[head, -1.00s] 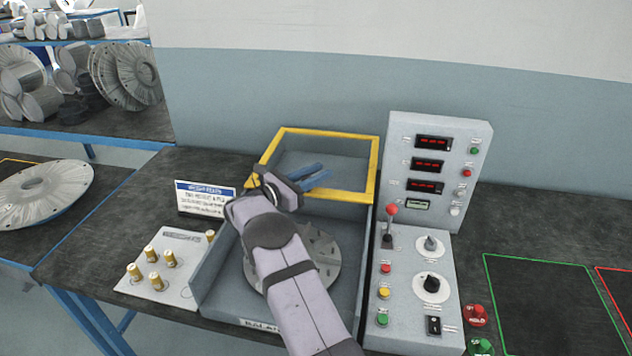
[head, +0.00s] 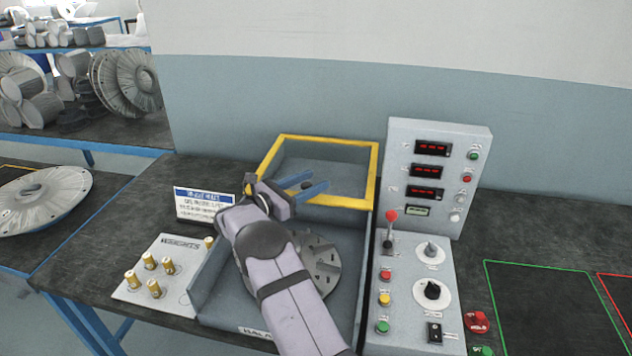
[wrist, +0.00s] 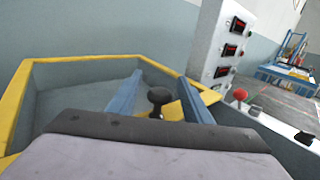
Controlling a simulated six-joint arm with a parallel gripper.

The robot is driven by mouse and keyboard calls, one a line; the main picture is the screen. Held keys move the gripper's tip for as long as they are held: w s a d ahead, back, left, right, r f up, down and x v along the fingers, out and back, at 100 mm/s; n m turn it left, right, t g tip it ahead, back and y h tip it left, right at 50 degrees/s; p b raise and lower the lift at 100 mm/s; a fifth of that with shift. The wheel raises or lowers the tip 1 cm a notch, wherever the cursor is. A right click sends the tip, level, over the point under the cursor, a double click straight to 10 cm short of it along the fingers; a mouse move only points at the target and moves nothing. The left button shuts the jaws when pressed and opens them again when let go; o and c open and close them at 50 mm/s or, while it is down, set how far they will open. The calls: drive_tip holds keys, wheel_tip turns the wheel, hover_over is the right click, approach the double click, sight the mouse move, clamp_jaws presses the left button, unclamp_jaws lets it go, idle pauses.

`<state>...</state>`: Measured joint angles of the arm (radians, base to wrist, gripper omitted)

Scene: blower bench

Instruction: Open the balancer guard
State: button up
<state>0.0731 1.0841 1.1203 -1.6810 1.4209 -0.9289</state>
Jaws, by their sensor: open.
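The balancer guard (head: 373,172) is a yellow-edged frame with a grey see-through or grey-walled inside, raised at the back of the balancer (head: 207,283). Its yellow edge also shows in the wrist view (wrist: 14,95). My gripper (head: 318,184) has two blue fingers, spread apart, at the guard's front edge. In the wrist view a dark round knob (wrist: 159,96) stands between the open fingers, apart from both as far as I can see. The round slotted plate (head: 318,262) of the balancer shows partly behind my arm.
A control panel (head: 398,150) with red displays and a red-knobbed lever (head: 391,217) stands close right of the guard. Brass weights (head: 150,261) sit on a board at left, near a small sign (head: 200,204). A green-outlined area (head: 540,300) at right is clear.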

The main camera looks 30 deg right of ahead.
sight(302, 186)
drive_tip(key=a, duration=0.3)
drive_tip(key=a+b, duration=0.1)
drive_tip(key=a, duration=0.1)
drive_tip(key=shift+s, duration=0.3)
drive_tip(key=s+a+m+g+y+p, duration=0.1)
drive_tip(key=s+a+g+y+p, duration=0.4)
drive_tip(key=s, duration=0.7)
drive_tip(key=s+a+r+m+g+y+p, duration=0.1)
drive_tip(key=s+a+m+y+p, duration=0.15)
drive_tip(key=s+p, duration=0.7)
drive_tip(key=s+a+m+g+y+p, duration=0.1)
drive_tip(key=s+a+g+y+p, duration=0.2)
drive_tip(key=s, duration=1.3)
drive_tip(key=w+a+f+m+t+y+b, duration=0.1)
drive_tip(key=a+f+m+t+y+b, duration=0.2)
drive_tip(key=a+m+b, duration=0.2)
drive_tip(key=w+a+f+m+t+y+b, duration=0.2)
drive_tip(key=a+f+m+t+y+b, duration=0.1)
drive_tip(key=a+m, duration=0.5)
drive_tip(key=m+t+y+b, duration=0.1)
drive_tip(key=b, duration=0.1)
drive_tip(key=shift+a+f+m+b, duration=0.2)
drive_tip(key=shift+f+m+b, duration=0.1)
drive_tip(key=shift+f+m, duration=0.1)
